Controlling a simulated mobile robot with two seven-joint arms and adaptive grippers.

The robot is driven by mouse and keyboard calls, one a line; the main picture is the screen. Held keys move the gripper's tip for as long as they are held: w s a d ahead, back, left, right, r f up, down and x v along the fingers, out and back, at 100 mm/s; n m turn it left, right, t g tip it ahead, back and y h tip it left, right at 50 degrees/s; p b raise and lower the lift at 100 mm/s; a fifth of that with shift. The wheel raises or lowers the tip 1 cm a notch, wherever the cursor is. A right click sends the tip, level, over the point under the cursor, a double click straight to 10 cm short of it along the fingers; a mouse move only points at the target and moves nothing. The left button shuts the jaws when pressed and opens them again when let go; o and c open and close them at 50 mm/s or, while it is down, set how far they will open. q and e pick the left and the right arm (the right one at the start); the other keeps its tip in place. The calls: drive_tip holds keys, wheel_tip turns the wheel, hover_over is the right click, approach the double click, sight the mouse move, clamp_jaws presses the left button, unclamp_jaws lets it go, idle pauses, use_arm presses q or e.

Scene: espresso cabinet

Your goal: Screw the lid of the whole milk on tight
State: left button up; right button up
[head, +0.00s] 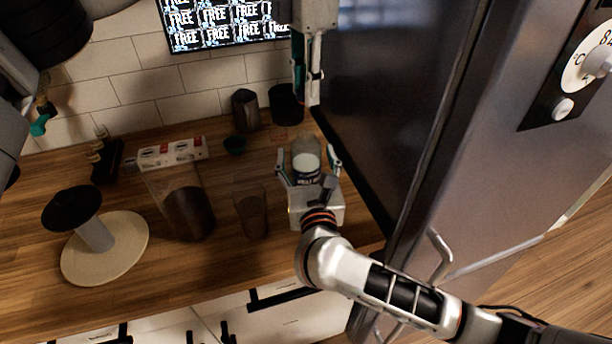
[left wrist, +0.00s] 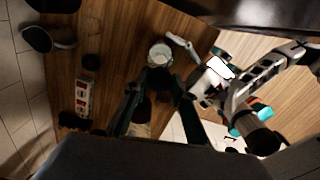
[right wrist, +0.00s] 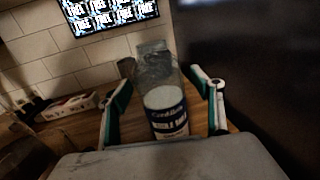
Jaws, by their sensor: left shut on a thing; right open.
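The whole milk bottle (head: 306,165) stands upright on the wooden counter, clear above and white with milk below. Its dark label reads in the right wrist view (right wrist: 166,115). In the left wrist view, its round top (left wrist: 160,53) shows white inside. My right gripper (head: 308,160) is open, with one finger on each side of the bottle; whether they touch it is unclear. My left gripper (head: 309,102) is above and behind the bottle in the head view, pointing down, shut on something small. The held thing is hidden by the fingers, and I cannot make out the lid.
A dark fridge (head: 395,90) stands close at the right. Dark canisters (head: 245,108) stand by the tiled wall.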

drive_tip(key=shift+w, duration=0.15)
drive_tip(key=c, duration=1.7)
use_arm(q)
drive_tip(key=shift+f, duration=2.5)
drive_tip(key=shift+f, duration=0.9)
drive_tip(key=shift+f, duration=0.5)
